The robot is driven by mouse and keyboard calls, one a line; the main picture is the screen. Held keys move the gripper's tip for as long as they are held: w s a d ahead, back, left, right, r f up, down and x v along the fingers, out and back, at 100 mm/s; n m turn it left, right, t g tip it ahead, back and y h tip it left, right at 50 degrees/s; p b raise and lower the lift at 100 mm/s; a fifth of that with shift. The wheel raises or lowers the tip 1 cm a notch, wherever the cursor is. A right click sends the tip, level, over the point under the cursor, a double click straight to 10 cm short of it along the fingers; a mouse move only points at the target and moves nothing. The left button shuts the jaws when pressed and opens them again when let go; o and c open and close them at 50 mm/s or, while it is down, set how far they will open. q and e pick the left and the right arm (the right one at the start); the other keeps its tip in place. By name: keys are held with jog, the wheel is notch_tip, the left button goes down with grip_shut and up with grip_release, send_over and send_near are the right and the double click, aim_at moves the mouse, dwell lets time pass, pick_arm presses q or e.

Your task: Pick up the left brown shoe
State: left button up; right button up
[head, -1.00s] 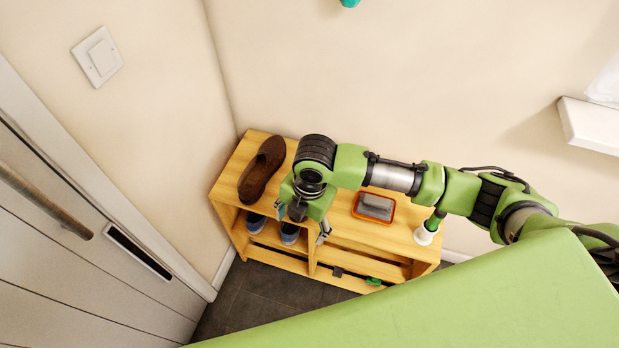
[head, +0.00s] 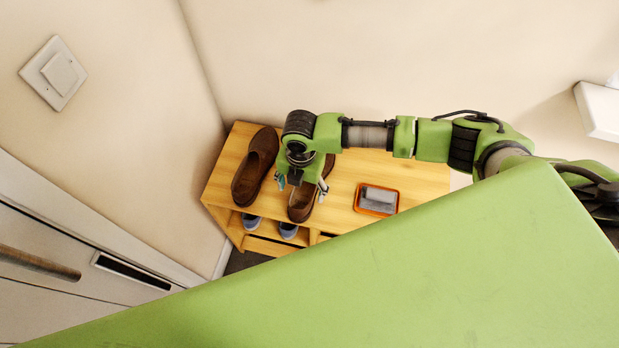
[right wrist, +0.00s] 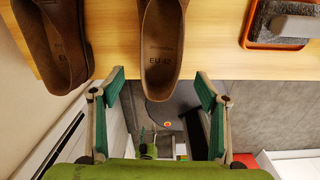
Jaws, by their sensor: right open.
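The left brown shoe (head: 255,167) lies on the left end of the wooden shelf's top, near the wall. In the right wrist view its heel end (right wrist: 48,48) shows at the upper left, its toe cut off. The other brown shoe (head: 300,206) lies to its right, partly hidden by my right gripper (head: 302,188). In the right wrist view this second shoe (right wrist: 161,48) is straight ahead between the fingers. My right gripper (right wrist: 161,78) is open and empty, to the right of the left shoe. My left gripper is out of view.
An orange tray (head: 376,210) with a grey brush-like item stands right on the shelf top (head: 420,180). Grey-blue shoes (head: 288,230) sit in the compartment below. A wall borders the shelf at left and back. A green surface (head: 400,270) hides the lower right.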

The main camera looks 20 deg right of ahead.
aim_at(302, 199)
jog(key=shift+w+d+f, duration=0.1)
jog(key=shift+f, duration=0.85)
jog(key=f, duration=0.3)
jog(key=shift+w+f+p, duration=0.1)
jog(key=shift+w+p, duration=0.1)
jog(key=shift+p, duration=0.15)
jog(key=shift+f, duration=0.35)
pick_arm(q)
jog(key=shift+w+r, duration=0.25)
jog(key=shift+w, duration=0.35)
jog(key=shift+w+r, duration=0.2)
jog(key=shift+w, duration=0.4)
pick_arm(e)
jog(key=c, duration=1.2)
